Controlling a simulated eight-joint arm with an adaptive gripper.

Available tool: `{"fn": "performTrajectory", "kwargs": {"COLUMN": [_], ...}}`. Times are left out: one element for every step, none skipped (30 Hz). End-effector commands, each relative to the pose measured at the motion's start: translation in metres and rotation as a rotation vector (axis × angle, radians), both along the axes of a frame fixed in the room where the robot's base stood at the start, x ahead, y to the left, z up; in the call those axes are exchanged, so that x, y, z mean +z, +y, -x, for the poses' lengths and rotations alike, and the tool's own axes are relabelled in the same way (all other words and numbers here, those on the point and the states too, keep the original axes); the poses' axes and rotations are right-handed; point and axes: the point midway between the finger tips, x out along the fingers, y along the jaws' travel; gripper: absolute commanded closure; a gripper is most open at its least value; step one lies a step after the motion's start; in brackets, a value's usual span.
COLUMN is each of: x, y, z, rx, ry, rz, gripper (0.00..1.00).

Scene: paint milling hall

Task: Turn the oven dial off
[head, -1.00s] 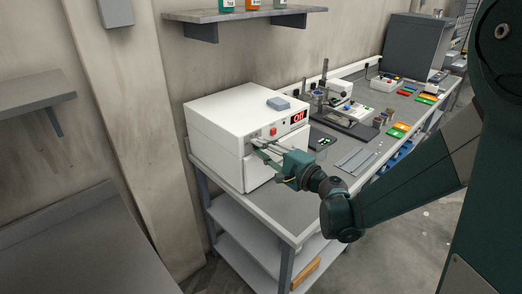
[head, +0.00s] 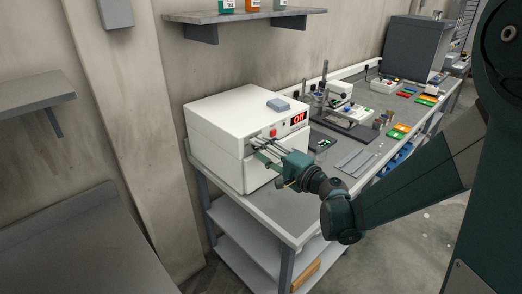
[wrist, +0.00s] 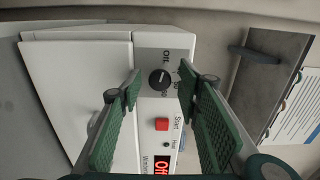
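The oven (head: 222,130) is a white box on the near end of the bench. Its red display reads "Off" in the head view (head: 298,118) and shows partly in the wrist view (wrist: 162,168). The black dial (wrist: 159,79) sits on a grey panel with "Off" printed beside it; its pale pointer mark is too small to read surely. My gripper (wrist: 160,82) is open, its green-padded fingers on either side of the dial, apparently apart from it. In the head view my gripper (head: 258,149) is at the oven's front and hides the dial.
A red start button (wrist: 162,124) sits beside the dial, between the fingers. A grey block (head: 278,104) lies on the oven top. A wall shelf (head: 245,15) with bottles hangs above.

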Motion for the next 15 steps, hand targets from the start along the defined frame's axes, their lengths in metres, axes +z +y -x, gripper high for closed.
{"fn": "performTrajectory", "kwargs": {"x": [-0.0001,0.0000,-0.0001,-0.0001,-0.0001,-0.0001,-0.0001,0.0000,0.0000,0.0000,0.0000,0.0000,0.0001,0.0001,0.0002], "y": [0.0001,0.0001,0.0001,0.0001,0.0001,0.0002,0.0002,0.0001,0.0002,0.0002,0.0002,0.0003,0.0003,0.0003,0.0003], "z": [-0.0001,-0.0001,-0.0001,-0.0001,-0.0001,-0.0002,-0.0002,-0.0003,-0.0002,-0.0002,-0.0002,-0.0003,-0.0003,-0.0003,-0.0003], "rx": [0.000,0.000,0.000,0.000,0.000,0.000,0.000,0.000,0.000,0.000,0.000,0.000,0.000,0.000,0.000], "ry": [0.000,0.000,0.000,0.000,0.000,0.000,0.000,0.001,0.001,0.002,0.004,0.006,0.009,0.013,0.019], "rz": [0.000,0.000,0.000,0.000,0.000,0.000,0.000,-0.001,-0.001,-0.002,-0.004,-0.006,-0.009,-0.013,-0.019], "gripper": [0.66,0.66,0.66,0.66,0.66,0.66,0.66,0.66,0.66,0.66,0.66,0.66,0.66,0.66,0.66]}}
